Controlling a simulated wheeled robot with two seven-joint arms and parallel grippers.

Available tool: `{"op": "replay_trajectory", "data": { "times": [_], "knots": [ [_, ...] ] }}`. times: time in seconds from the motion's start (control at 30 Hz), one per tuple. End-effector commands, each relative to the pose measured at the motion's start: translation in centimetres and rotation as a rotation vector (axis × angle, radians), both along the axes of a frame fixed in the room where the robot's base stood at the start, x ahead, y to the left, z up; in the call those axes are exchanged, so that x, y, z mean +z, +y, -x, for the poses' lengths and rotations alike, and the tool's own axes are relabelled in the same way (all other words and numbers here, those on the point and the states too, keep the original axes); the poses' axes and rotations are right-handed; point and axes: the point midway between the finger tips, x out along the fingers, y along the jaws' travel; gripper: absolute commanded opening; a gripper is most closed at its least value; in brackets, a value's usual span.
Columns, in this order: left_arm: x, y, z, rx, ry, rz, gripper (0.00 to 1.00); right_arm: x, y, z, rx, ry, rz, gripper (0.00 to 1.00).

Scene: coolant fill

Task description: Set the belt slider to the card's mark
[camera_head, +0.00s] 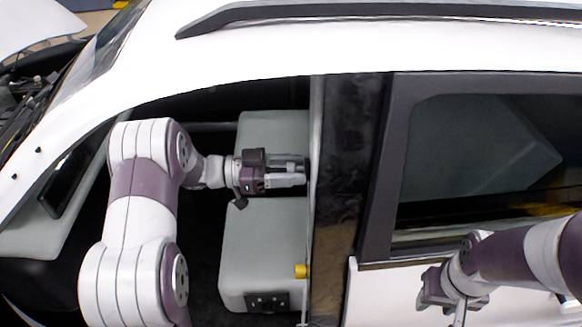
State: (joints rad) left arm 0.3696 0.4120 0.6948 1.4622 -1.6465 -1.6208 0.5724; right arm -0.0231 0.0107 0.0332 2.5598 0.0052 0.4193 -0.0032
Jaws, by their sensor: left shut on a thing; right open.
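My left gripper (303,172) reaches through the front door opening, its fingers pointing right at the inner edge of the dark door pillar (345,165). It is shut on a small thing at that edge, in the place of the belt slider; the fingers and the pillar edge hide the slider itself. I cannot make out the card or its mark. My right gripper (455,303) is open at the lower right, in front of the white rear door, with nothing seen in it.
A small yellow piece (301,271) sits low by the pillar. The rear window (480,150) is closed. The white roof edge (250,60) runs above the opening.

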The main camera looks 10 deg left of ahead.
Motion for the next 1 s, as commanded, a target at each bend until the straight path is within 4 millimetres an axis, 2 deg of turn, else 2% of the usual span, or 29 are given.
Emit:
{"op": "replay_trajectory", "data": {
  "times": [0.03,0.1,0.3,0.7,0.73,0.77,1.0],
  "knots": [
    [-1.7,0.0,0.1,0.001,-0.001,-0.001,0.00,-1.3,0.0,0.0,0.000,0.000,0.000,0.43],
    [-3.4,-0.1,0.4,0.002,-0.001,-0.001,0.00,-2.5,0.0,0.0,0.000,0.001,0.000,0.43],
    [-6.7,-0.3,1.4,0.001,-0.003,-0.002,0.00,-4.4,0.0,0.0,0.000,0.001,0.000,0.43],
    [-7.0,-0.4,1.6,0.002,-0.007,-0.003,0.00,-4.3,0.0,0.0,0.000,0.000,0.000,0.43],
    [-7.0,-0.4,1.6,0.002,-0.007,-0.003,0.56,-4.3,0.0,0.0,0.000,0.000,0.000,0.43],
    [-7.0,-0.4,1.6,0.002,-0.006,-0.003,0.59,-4.3,0.0,0.0,0.000,0.000,0.000,0.43],
    [-7.0,-0.4,1.6,0.002,-0.004,-0.002,0.59,-4.4,0.0,0.0,0.000,0.000,0.000,0.43]
  ]
}}
